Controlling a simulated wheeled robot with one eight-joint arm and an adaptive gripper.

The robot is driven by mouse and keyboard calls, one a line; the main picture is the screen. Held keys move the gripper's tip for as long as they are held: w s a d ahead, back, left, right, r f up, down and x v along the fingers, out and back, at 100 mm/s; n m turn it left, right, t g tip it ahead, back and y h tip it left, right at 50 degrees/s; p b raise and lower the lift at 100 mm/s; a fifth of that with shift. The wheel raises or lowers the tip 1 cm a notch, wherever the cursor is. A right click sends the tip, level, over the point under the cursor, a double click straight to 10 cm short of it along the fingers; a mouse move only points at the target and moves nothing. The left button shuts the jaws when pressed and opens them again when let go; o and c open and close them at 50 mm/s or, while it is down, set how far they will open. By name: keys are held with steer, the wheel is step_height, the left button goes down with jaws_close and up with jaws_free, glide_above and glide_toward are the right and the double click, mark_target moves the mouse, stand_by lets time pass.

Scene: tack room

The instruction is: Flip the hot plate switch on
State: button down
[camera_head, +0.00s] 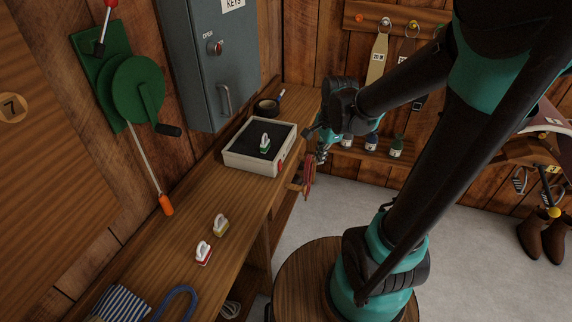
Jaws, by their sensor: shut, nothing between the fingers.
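The hot plate (236,160) is a pale box with a black top, standing on the wooden bench. A small red switch (280,167) shows on its right-hand side, near the front corner; I cannot tell its position. A small green and white iron-shaped thing (265,144) sits on the black top. My gripper (308,134) is shut and empty, just right of the hot plate and near its right edge. I cannot tell whether it touches the box. My wrist and fingers overlap the shelf behind, so the fingertips are hard to make out.
Red and yellow iron-shaped things (203,253) (220,226) stand on the bench (165,245). A grey key cabinet (205,70) hangs above. A green crank (138,90) is on the left wall. A dark roll (266,106) lies behind the hot plate. Bottles (396,147) stand on a shelf.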

mark_target(280, 165)
steer(key=w+a+r+m+g, duration=0.1)
steer(key=w+a+m, duration=0.4)
steer(key=m, duration=0.3)
steer(key=shift+a+r+g, duration=0.25)
steer(key=shift+a+g, duration=0.05)
steer(key=shift+a, duration=0.05)
steer(key=shift+w+a+f, duration=0.3)
steer(key=shift+a+f, duration=0.5)
steer(key=shift+f, duration=0.95)
steer(key=shift+w+a+f, duration=0.25)
steer(key=shift+a+f, duration=0.6)
steer(key=shift+f, duration=0.9)
steer(key=shift+w+a+f, duration=0.3)
steer(key=shift+a+f, duration=0.5)
steer(key=shift+f, duration=0.95)
steer(key=shift+w+a+f+y, duration=0.1)
steer(key=shift+a+y, duration=0.15)
steer(key=shift+y, duration=0.05)
